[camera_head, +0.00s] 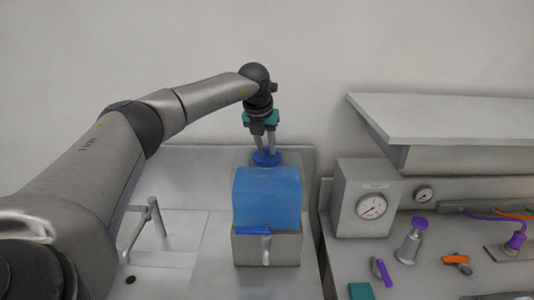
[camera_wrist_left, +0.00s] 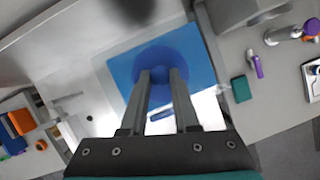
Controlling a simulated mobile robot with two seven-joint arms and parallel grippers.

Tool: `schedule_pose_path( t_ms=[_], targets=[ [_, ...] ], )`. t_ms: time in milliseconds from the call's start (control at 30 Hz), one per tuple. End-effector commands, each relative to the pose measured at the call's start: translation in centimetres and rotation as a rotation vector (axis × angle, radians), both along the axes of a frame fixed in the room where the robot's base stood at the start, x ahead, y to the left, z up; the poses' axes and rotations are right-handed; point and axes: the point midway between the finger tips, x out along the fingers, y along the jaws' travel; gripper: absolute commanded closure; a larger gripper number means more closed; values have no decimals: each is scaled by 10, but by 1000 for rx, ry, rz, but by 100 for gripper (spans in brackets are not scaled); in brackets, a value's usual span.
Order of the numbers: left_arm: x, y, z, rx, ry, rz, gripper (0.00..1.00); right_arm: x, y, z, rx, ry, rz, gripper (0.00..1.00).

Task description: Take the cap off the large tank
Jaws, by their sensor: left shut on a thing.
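The large tank (camera_head: 267,198) is a blue block on a grey base (camera_head: 283,250) in the middle of the head view. It also shows in the left wrist view (camera_wrist_left: 120,70). The cap (camera_head: 267,158) is a darker blue disc with a raised grip, at the tank's top; it also shows in the left wrist view (camera_wrist_left: 165,54). My left gripper (camera_head: 268,150) points down from above, shut on the cap's grip. I cannot tell whether the cap touches the tank or is slightly above it. My right gripper is not in view.
A grey bent pipe (camera_head: 155,215) stands at left.

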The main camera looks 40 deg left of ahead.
Motion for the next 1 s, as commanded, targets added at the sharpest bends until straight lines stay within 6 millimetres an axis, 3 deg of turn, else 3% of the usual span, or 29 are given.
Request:
schedule_pose_path(
  t_ms=[267,433,567,800,1000],
  targets=[
    [1,0,9,0,-4,1,100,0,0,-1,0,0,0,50],
    [1,0,32,0,-6,0,100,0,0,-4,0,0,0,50],
    [1,-1,64,-1,-9,0,100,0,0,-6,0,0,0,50],
    [2,-1,141,-2,-7,1,100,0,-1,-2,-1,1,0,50],
    [1,-1,180,-1,-3,0,100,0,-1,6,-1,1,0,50]
  ],
)
